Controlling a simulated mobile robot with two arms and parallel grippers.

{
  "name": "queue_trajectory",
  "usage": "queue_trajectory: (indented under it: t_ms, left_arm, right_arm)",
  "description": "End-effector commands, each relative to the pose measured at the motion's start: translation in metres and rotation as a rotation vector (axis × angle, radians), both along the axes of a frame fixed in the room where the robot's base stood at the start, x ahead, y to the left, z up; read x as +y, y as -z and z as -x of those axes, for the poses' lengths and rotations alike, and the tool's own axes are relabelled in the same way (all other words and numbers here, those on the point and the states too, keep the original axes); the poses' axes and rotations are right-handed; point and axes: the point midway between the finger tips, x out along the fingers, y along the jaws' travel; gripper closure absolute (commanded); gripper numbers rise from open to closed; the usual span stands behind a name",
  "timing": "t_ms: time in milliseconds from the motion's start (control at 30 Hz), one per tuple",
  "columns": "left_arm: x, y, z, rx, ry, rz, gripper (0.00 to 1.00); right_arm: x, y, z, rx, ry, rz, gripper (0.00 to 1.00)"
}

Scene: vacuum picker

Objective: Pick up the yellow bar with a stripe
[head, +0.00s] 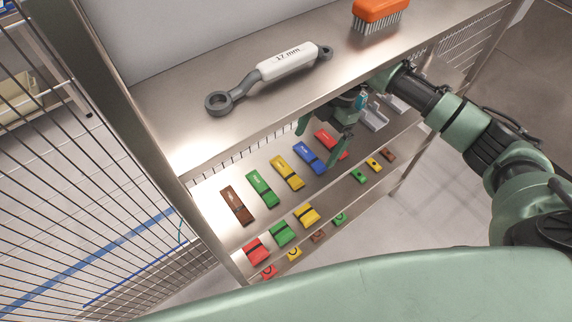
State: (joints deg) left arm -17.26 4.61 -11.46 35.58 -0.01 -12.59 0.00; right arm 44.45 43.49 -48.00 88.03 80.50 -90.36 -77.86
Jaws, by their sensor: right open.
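A long yellow bar with a dark stripe (287,172) lies on the lower shelf, between a green bar (262,189) and a blue bar (309,158). A shorter yellow block with a dark band (307,215) lies nearer the front. My right gripper (318,147) reaches in from the right under the upper shelf. It is open and empty, with its fingers pointing down near the blue bar and a red bar (330,143), to the right of the long yellow bar. I cannot tell its height above the bars. My left gripper is not in view.
The upper shelf (170,130) overhangs the bars and bears a 17 mm wrench (285,66) and an orange brush (378,12). A brown bar (237,206) lies at the left. Several small coloured pieces lie along the front. Wire mesh (60,130) stands at the left.

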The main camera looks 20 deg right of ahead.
Motion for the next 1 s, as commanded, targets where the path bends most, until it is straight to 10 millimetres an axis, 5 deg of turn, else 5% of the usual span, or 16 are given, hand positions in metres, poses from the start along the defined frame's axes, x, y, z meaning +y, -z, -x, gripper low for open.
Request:
queue_trajectory:
  t_ms: [167, 367, 600, 733, 1000]
  left_arm:
    - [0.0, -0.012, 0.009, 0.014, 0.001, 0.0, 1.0]
    - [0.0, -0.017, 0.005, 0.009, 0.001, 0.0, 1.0]
    - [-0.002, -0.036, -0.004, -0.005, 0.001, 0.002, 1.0]
    - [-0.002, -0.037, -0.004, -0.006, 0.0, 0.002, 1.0]
    - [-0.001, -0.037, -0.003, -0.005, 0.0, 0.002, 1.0]
  right_arm:
    - [0.026, -0.002, 0.009, 0.0, -0.001, -0.001, 0.0]
    - [0.039, -0.002, 0.014, 0.0, -0.001, -0.001, 0.0]
    - [0.079, -0.004, 0.029, 0.0, -0.003, -0.003, 0.0]
    - [0.083, 0.019, 0.031, 0.003, 0.001, -0.001, 0.0]
    - [0.085, 0.028, 0.031, -0.001, 0.001, 0.001, 0.0]
